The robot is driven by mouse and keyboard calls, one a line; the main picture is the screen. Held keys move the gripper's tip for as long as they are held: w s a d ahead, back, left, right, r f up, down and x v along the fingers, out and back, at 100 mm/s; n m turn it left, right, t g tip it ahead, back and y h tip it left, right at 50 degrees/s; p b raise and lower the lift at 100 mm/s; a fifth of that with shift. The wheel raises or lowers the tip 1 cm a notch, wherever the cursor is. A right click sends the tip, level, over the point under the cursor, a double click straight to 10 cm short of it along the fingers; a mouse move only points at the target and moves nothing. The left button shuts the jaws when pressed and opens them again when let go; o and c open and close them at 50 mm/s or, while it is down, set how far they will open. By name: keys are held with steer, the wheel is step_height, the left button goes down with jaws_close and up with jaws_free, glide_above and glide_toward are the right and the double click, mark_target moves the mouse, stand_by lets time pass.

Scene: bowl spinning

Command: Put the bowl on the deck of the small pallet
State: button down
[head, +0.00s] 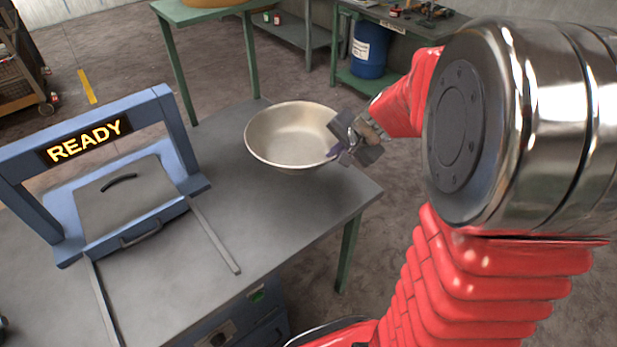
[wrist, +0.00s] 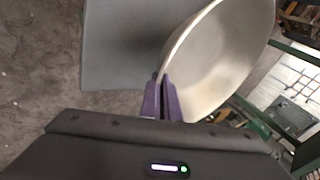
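The bowl (head: 285,135) is a wide, pale metal bowl, upright at the far right part of the grey table (head: 275,215). I cannot tell whether its base touches the table. My gripper (head: 337,150) is at the bowl's right rim. In the wrist view the purple fingers of my gripper (wrist: 160,93) close on either side of the rim of the bowl (wrist: 222,60), which fills the upper right. I cannot make out a small pallet in either view.
A blue machine frame with a lit READY sign (head: 85,140) stands on the table's left, with a grey lidded box (head: 130,200) under it. Two metal rails (head: 215,237) run forward from it. Behind are a green table (head: 215,12) and a blue drum (head: 368,50).

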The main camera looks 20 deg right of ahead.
steer(key=shift+f, duration=2.8)
steer(key=shift+f, duration=2.1)
steer(key=c, duration=2)
jaws_free()
steer(key=shift+r, duration=0.1)
